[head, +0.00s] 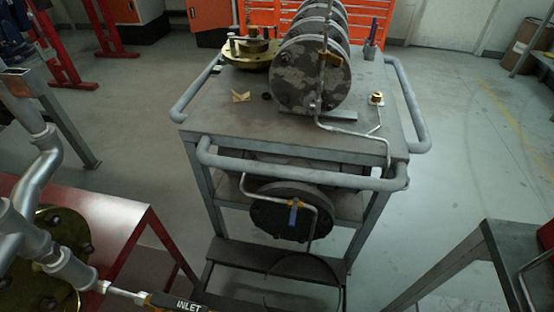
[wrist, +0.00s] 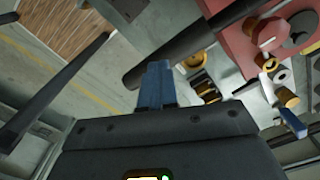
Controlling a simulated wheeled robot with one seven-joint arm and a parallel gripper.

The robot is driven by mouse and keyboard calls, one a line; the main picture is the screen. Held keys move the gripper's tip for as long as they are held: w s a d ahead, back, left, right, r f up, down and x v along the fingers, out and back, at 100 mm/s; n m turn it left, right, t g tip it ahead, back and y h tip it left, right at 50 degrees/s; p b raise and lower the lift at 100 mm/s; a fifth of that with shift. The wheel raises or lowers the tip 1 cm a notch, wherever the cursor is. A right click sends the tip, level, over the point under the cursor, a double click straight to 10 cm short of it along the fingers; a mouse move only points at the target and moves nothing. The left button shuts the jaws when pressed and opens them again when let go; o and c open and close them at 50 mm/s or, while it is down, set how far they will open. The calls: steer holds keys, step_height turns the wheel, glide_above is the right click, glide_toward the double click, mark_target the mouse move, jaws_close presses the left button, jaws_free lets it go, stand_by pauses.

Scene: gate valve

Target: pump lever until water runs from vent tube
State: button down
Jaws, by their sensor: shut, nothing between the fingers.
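In the wrist view my gripper (wrist: 156,85) has its blue fingers shut together with nothing between them. A thick dark bar (wrist: 200,37), which looks like the pump lever, runs from just beyond the fingertips to the upper right. I cannot tell whether the fingers touch it. In the head view thin bent metal tubes run along the cart; one tube (head: 318,215) has a blue-handled valve (head: 293,213). I cannot tell which is the vent tube. No running water shows.
A grey cart (head: 220,110) with rails carries round flanges (head: 310,75) and a brass flange (head: 250,52). A red bench (head: 120,220) with pipework stands at left, a dark table (head: 515,245) at right. Brass fittings (wrist: 285,97) and a blue handle (wrist: 292,120) are right of my gripper.

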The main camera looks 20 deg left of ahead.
step_height(320, 180, up, 12)
steer(key=p, duration=1)
steer(key=shift+f+p, duration=0.15)
steer(key=shift+p, duration=0.2)
steer(key=shift+w, duration=0.1)
